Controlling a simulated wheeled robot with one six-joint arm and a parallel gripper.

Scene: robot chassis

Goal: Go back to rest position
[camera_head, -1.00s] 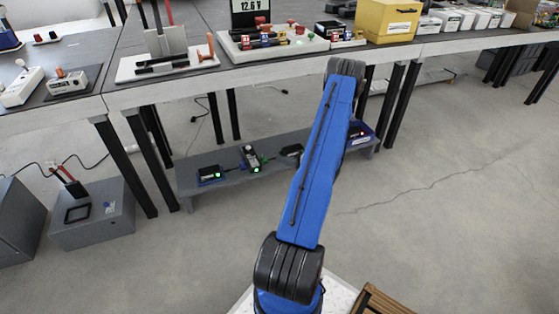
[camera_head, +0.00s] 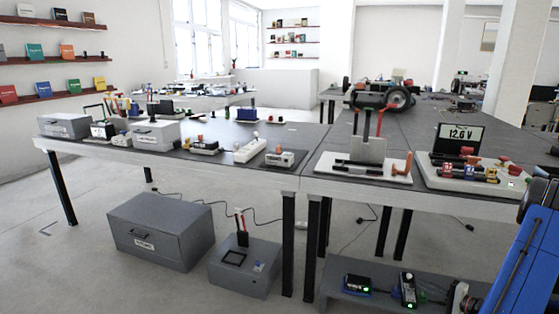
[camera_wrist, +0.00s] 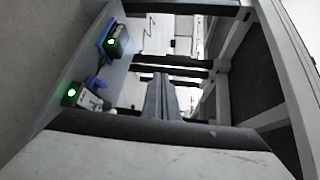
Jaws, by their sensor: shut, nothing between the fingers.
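The task names no object, only my arm's rest position. My blue arm (camera_head: 525,265) shows at the right edge of the head view, partly cut off by the frame. My gripper (camera_wrist: 161,77) shows in the middle of the wrist view, its grey fingers together and empty. In that view it is beside a low grey shelf (camera_wrist: 68,103) that carries small devices with green lights. My gripper cannot be made out clearly in the head view.
A long workbench (camera_head: 290,183) crosses the head view, with black legs beneath. The low shelf (camera_head: 335,292) with devices (camera_head: 357,285) stands under it. A grey cabinet (camera_head: 160,240) and a grey box (camera_head: 243,270) are on the floor. Floor at front left is clear.

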